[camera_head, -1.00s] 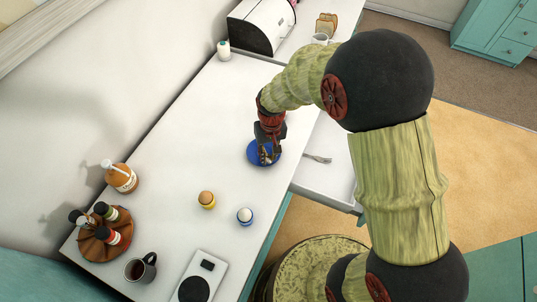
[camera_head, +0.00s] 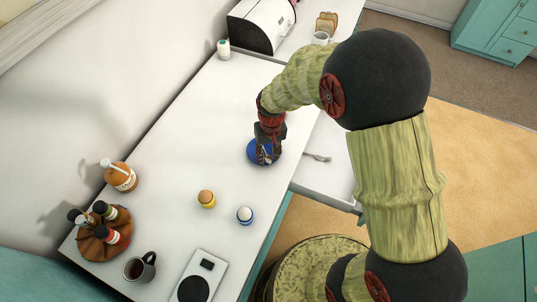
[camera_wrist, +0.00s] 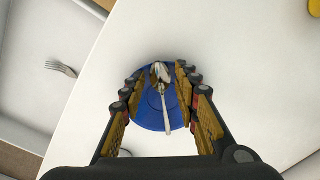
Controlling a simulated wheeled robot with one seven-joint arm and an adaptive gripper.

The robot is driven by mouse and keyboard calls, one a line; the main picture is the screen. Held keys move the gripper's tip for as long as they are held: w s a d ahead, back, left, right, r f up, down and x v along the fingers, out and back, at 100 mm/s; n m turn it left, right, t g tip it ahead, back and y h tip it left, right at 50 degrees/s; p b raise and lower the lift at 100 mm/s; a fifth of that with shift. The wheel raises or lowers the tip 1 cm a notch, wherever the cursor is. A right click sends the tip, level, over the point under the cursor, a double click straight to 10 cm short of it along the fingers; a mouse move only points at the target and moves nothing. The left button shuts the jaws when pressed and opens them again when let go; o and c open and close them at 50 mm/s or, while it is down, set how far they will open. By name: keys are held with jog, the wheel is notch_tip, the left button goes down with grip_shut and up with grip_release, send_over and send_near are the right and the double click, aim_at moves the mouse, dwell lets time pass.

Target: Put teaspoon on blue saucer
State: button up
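The teaspoon (camera_wrist: 168,98) is a shiny metal spoon. In the wrist view it lies over the blue saucer (camera_wrist: 151,117), with its bowl near the fingertips and its handle pointing back toward my gripper. My gripper (camera_wrist: 163,72) is open, with one finger on each side of the spoon and gaps visible between. The spoon appears to rest on the saucer. In the head view the saucer (camera_head: 252,152) sits near the counter's right edge, partly hidden under my gripper (camera_head: 266,160). The spoon cannot be made out clearly there.
Two egg cups with eggs (camera_head: 206,198) (camera_head: 245,215) stand in front of the saucer. A fork (camera_head: 317,157) lies in the open drawer (camera_head: 325,180) to the right. The counter's middle is clear.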

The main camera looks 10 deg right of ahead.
jog(key=shift+o, duration=0.6)
jog(key=shift+r, duration=0.1)
notch_tip(320, 180, up, 13)
jog(key=p, duration=0.2)
jog(key=shift+d, duration=0.25)
jog(key=s+d+r+t, duration=0.2)
jog(key=s+d+r, duration=0.15)
jog(key=r, duration=0.35)
jog(key=s+d+r+t, duration=0.1)
jog(key=s+d+r, duration=0.1)
jog(key=s+r, duration=0.4)
jog(key=s+d+r+m+t, duration=0.1)
jog(key=s+d+r, duration=0.3)
jog(key=s, duration=0.5)
notch_tip(320, 180, up, 2)
jog(key=shift+s+r+t, duration=0.1)
jog(key=shift+s+t, duration=0.05)
jog(key=shift+t, duration=0.65)
